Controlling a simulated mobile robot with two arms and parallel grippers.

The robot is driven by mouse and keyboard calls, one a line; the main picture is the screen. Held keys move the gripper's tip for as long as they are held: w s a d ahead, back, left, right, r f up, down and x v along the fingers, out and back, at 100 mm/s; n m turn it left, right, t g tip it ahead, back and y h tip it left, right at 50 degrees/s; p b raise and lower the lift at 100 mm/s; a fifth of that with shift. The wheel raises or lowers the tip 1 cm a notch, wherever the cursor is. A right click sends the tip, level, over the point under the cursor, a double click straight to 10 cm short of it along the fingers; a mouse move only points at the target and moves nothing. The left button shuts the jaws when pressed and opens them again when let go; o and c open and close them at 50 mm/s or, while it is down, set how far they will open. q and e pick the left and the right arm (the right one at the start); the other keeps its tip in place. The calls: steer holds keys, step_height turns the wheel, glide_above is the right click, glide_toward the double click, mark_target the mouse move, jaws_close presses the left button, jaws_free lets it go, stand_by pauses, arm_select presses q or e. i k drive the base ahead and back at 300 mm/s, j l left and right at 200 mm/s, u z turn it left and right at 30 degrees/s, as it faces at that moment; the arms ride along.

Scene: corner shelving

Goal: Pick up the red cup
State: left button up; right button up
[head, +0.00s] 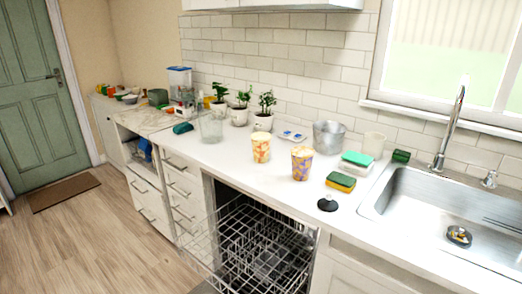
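I cannot make out a plainly red cup. Two patterned paper-like cups stand upright on the white counter (232,150): a yellow and orange-red one (261,147), and a yellow and purple one (301,163) to its right and nearer. Small red, orange and green items (108,90) are on the far left surface, too small to identify. Neither of my grippers is in view.
An open dishwasher with its rack (250,246) pulled out lies below the counter. Potted plants (264,118), a glass container (211,128), a metal bucket (328,135), sponges (341,181) and a black stopper (327,203) stand around. The sink (450,205) is at right.

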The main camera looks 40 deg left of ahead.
mark_target(260, 141)
steer(key=u, duration=1.25)
